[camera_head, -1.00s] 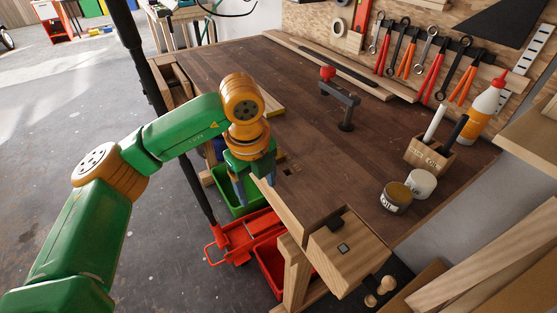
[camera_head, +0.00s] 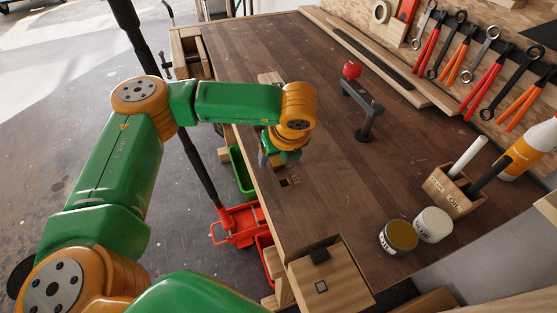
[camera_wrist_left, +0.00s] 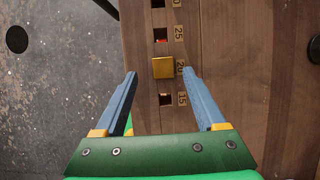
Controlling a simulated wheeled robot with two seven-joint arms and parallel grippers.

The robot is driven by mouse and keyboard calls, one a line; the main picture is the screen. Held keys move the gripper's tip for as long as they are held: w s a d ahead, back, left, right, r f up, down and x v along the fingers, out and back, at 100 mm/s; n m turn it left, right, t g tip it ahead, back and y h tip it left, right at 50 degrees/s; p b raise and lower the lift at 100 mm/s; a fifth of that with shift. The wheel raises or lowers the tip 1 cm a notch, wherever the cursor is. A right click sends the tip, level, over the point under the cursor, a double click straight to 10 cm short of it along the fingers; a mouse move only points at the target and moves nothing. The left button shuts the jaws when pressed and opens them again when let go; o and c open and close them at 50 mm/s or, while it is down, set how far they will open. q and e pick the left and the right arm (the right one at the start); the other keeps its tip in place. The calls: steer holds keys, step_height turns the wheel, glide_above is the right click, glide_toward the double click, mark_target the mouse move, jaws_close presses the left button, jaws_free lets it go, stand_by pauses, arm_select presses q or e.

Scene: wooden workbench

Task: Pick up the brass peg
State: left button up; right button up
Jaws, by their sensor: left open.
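The brass peg (camera_wrist_left: 163,68) shows in the left wrist view as a square golden block in a row of square holes in the bench top, beside the mark 20. My left gripper (camera_wrist_left: 159,73) is open, with one blue finger to each side of the peg in the picture and gaps on both sides. I cannot tell how far above the peg the fingertips are. In the head view my left gripper (camera_head: 270,158) is over the bench's left edge, partly hidden by its own wrist, and the peg is not visible there. My right gripper is not in view.
The wooden workbench (camera_head: 335,205) is mostly clear in the middle. A black clamp with a red knob (camera_head: 362,103) stands on it. Red trays (camera_head: 240,225) are below the left edge.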

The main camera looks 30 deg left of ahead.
mark_target(278, 164)
arm_select(q)
steer(key=shift+w+a+f, duration=0.2)
steer(key=shift+f, duration=0.4)
steer(key=shift+w+f, duration=0.35)
steer(key=shift+f, duration=0.05)
steer(key=shift+s, duration=0.1)
jaws_close()
step_height(278, 164, up, 17)
steer(key=p, duration=0.7)
steer(key=shift+p, duration=0.4)
